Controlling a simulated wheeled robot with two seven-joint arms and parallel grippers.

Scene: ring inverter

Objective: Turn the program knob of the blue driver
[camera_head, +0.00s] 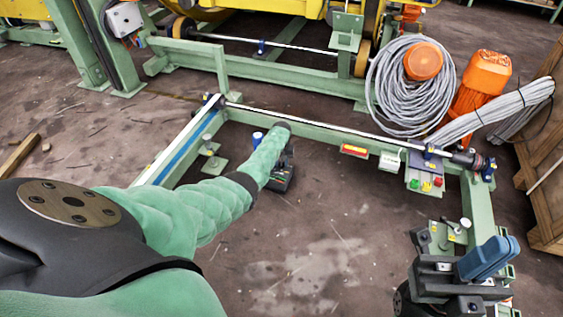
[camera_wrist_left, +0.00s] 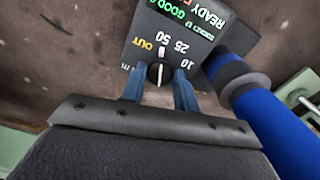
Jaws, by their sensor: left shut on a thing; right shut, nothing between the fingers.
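The program knob (camera_wrist_left: 159,73) is a small round black knob with a pale pointer line. It sits on a dark control panel (camera_wrist_left: 150,50) with 10, 25, 50 and OUT around it and lit green and red text. My left gripper (camera_wrist_left: 160,85) is shut on the knob, one blue finger on each side. A thick blue cylinder (camera_wrist_left: 275,120) with a dark collar, seemingly the blue driver's body, lies beside the panel. In the head view my left arm mostly covers the dark unit (camera_head: 283,180). My right gripper (camera_head: 489,258) is shut and empty at lower right.
A green floor frame with a shiny rail (camera_head: 330,123) runs behind my left arm. A panel with coloured buttons (camera_head: 424,180) is on its right. A coiled grey cable (camera_head: 403,95), orange motor (camera_head: 483,82) and wooden crate (camera_head: 545,150) stand further right. Floor in front is open.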

